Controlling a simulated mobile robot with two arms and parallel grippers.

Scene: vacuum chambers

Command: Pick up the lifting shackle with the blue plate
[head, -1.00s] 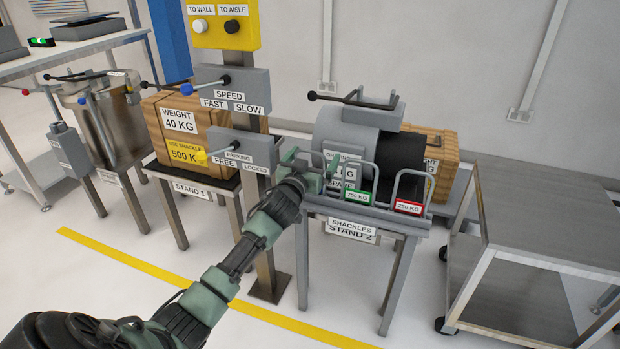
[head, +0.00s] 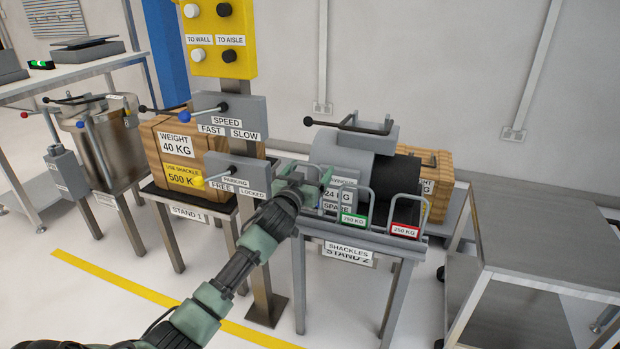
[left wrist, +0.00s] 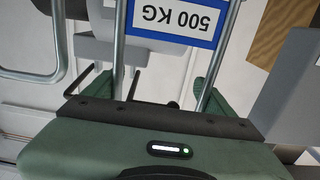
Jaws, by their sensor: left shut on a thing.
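The lifting shackle is a grey metal loop with a blue plate (left wrist: 172,24), which reads 500 KG upside down in the left wrist view. Its two bars (left wrist: 228,58) run down between my fingers. My left gripper (left wrist: 155,88) is shut on this shackle. In the head view my left gripper (head: 318,183) is at the left end of the shackle rack (head: 384,243), and hides most of the shackle there. I cannot tell how far its lower end is from the rack. My right gripper is not in view.
Shackles with a green 750 KG plate (head: 354,220) and a red 250 KG plate (head: 405,231) stand in the rack to the right. A grey payload drum (head: 345,150) is close behind. A control post (head: 262,285) stands left; a metal cart (head: 540,240) stands right.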

